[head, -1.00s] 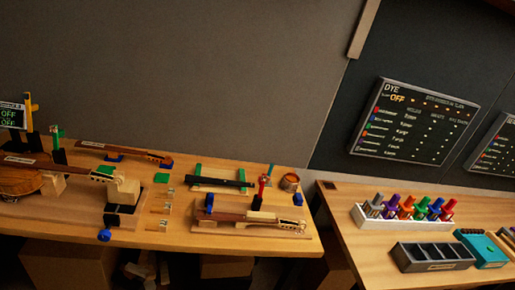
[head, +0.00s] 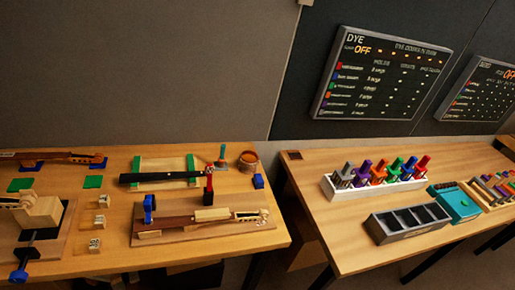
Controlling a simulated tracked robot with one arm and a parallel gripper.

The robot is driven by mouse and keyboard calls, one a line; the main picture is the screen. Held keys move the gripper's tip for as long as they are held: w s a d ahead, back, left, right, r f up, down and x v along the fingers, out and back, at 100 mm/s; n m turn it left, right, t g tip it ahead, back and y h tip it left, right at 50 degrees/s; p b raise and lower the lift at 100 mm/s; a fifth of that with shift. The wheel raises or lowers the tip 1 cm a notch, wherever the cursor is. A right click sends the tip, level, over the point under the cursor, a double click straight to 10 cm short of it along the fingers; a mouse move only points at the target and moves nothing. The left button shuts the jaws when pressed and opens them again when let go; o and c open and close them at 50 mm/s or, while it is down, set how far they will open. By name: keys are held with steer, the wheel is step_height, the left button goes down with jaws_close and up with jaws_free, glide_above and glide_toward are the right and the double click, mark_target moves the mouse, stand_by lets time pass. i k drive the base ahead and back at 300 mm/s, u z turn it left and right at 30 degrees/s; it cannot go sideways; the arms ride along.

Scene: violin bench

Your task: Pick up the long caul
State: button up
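No piece can be surely told as the long caul at this size. Three small pale wooden blocks stand in a column on the left bench: a back block (head: 103,201), a middle block (head: 100,221) and a front block (head: 95,245), each with markings too small to read. My gripper is not in view.
A black bar (head: 160,177) lies across green strips at the back of the left bench (head: 120,170). A copper-coloured pot (head: 248,161) stands behind. The right bench (head: 310,200) holds a white rack (head: 345,193) of coloured tools, a grey divided tray (head: 385,233) and a teal box (head: 455,203).

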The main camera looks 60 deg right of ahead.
mark_target(224, 214)
steer(key=z, duration=0.75)
steer(key=i, duration=1)
steer(key=u, duration=0.05)
